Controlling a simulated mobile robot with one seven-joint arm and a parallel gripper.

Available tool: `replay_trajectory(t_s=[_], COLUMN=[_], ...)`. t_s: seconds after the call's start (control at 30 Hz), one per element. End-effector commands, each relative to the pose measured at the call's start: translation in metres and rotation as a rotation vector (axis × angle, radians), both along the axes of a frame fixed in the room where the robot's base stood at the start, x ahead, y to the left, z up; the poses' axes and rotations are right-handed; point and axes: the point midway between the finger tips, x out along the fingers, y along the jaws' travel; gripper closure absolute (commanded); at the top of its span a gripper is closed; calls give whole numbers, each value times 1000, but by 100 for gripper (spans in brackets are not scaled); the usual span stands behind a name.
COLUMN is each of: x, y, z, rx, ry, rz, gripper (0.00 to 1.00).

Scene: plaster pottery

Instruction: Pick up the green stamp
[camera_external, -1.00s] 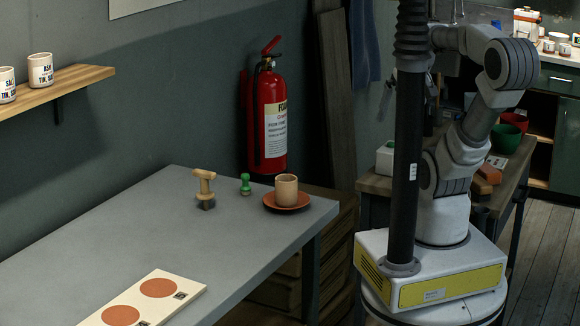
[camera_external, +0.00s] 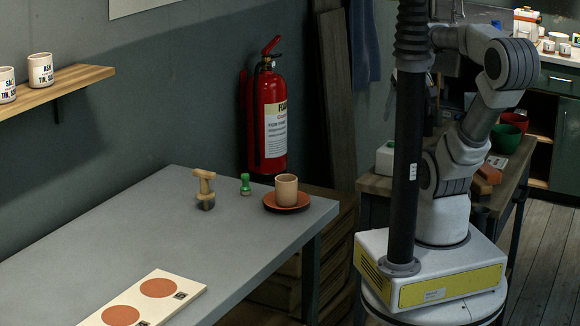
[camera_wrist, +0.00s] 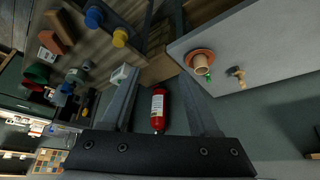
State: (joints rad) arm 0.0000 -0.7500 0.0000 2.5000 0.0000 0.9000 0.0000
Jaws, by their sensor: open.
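The green stamp (camera_external: 245,186) stands upright on the grey table in the external view, between a wooden-handled tool and a cup on a saucer. It also shows small in the wrist view (camera_wrist: 209,77), partly hidden beside the cup and to the right of my right finger. My gripper (camera_wrist: 158,73) is open and empty in the wrist view, well away from the stamp. The gripper itself is not visible in the external view, where only my arm and base show at the right.
The tan cup (camera_external: 286,188) stands on an orange saucer (camera_external: 271,204) right of the stamp; the wooden-handled tool (camera_external: 204,187) is left. A cream board with two orange discs (camera_external: 158,288) lies at the front. A fire extinguisher (camera_external: 271,120) hangs behind. The table's middle (camera_external: 130,235) is clear.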

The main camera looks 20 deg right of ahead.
Motion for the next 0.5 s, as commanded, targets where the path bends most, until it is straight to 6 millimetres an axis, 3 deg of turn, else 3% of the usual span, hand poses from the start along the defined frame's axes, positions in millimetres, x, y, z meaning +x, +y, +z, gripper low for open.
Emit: replay_trajectory(t_s=[0.27, 0.5], x=[14, 66], y=[8, 36], z=[-6, -26], rx=[61, 279], ry=[38, 173], rz=[-55, -256], gripper=[39, 39])
